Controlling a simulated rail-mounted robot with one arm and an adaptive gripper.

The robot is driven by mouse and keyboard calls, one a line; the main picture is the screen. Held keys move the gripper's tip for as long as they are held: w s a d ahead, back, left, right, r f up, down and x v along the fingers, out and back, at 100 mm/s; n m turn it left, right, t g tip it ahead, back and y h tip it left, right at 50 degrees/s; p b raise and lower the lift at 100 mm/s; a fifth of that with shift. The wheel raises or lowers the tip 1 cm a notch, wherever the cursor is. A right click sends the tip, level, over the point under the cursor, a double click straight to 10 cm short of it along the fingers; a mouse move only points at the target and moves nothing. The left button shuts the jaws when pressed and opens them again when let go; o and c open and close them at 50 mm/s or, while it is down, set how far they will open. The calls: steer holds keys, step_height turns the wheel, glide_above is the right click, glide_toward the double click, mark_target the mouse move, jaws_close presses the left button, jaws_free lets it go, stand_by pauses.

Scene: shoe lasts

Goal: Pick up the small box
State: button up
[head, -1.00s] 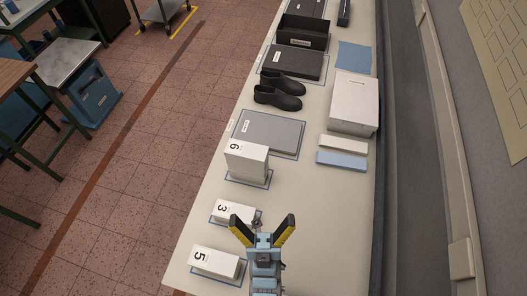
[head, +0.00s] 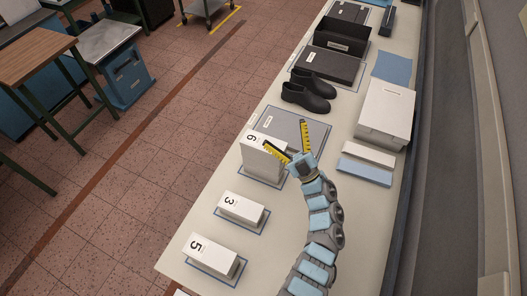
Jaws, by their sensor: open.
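Three white numbered boxes stand on blue-edged mats along the table's left side. The box marked 3 (head: 241,208) looks the smallest. The box marked 5 (head: 213,254) lies nearer, and the taller box marked 6 (head: 263,158) stands farther up. The frames do not name any of them as the small box. My gripper (head: 284,133) is open, its black-and-yellow fingers spread. It is over the table beside box 6, with its left finger overlapping that box's right edge in the picture. I cannot tell whether they touch. No box is between the fingers.
A grey flat box (head: 285,124) lies just beyond my gripper. Black shoes (head: 307,94), a dark flat box (head: 328,66) and an open black box (head: 343,38) are farther back. A large white box (head: 385,112) stands at right, with white and blue slabs before it. The near right table is partly bare.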

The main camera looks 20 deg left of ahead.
steer(key=w+a+f+g+h+b, duration=0.1)
steer(key=w+f+g+h+b, duration=0.4)
steer(key=w, duration=0.4)
steer(key=m+g+h+b, duration=0.3)
steer(key=g+h+b, duration=0.2)
steer(key=b, duration=0.1)
glide_toward(278, 147)
steer(key=a, duration=0.3)
steer(key=a+f, duration=0.1)
steer(key=a, duration=0.2)
steer(key=a+p, duration=0.1)
steer(key=a, duration=0.2)
steer(key=shift+a+f, duration=0.1)
steer(key=shift+f, duration=0.1)
steer(key=shift+p+x, duration=0.55)
steer(key=shift+x, duration=2.5)
steer(key=shift+s+f, duration=0.1)
steer(key=shift+f, duration=0.05)
steer(key=c, duration=1.2)
